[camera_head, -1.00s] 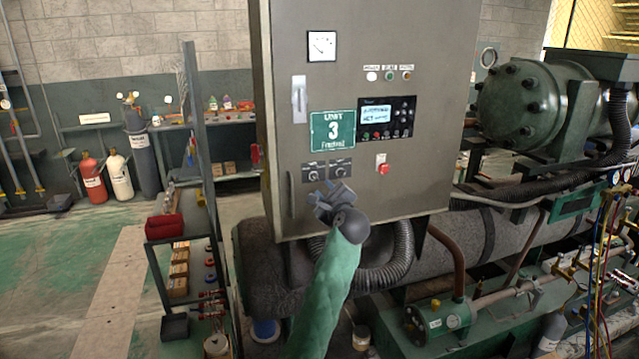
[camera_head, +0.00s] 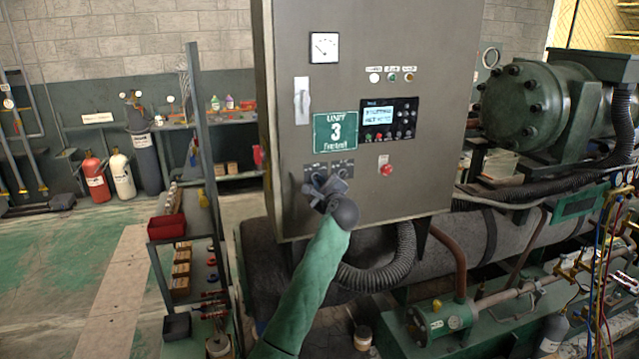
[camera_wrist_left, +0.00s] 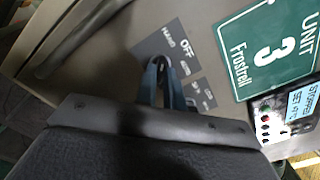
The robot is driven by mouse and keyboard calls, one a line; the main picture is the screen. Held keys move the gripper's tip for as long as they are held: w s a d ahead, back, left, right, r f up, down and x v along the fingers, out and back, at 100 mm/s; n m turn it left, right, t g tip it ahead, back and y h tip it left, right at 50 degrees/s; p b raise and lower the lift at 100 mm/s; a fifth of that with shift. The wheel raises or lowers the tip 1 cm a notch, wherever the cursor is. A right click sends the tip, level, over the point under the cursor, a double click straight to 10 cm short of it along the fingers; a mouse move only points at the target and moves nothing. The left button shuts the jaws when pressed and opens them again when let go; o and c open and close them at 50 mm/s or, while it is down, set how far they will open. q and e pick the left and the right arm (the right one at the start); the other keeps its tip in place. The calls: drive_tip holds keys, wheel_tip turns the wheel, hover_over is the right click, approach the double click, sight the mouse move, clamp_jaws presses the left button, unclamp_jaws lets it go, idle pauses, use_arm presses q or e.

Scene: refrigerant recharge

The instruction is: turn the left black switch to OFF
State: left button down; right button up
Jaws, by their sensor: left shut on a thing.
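The grey control cabinet (camera_head: 400,190) carries two small black switch plates below the green UNIT 3 sign (camera_head: 335,132). My left gripper (camera_head: 318,178) is at the left switch plate (camera_head: 310,169), its fingers shut on the left black switch. The right switch plate (camera_head: 343,165) is just beside the fingers. In the left wrist view, the blue-grey fingers (camera_wrist_left: 163,80) reach the plate with the words HAND and OFF (camera_wrist_left: 187,47). The knob is hidden between the fingers, so I cannot tell which way it points. My right gripper is not in view.
A red button (camera_head: 387,170) is to the right of the switches, and a display panel (camera_head: 388,119) is above it. A cabinet handle (camera_head: 301,100) is at the upper left. Pipes and a ribbed hose (camera_head: 385,272) run below the cabinet.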

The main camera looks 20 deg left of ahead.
use_arm(q)
drive_tip(key=shift+r, duration=0.1)
drive_tip(key=shift+m+p, duration=1.1)
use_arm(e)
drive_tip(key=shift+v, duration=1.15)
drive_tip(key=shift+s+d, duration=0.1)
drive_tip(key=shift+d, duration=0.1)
use_arm(q)
drive_tip(key=shift+m+p, duration=0.4)
drive_tip(key=shift+p, duration=0.1)
drive_tip(key=shift+m+p, duration=0.7)
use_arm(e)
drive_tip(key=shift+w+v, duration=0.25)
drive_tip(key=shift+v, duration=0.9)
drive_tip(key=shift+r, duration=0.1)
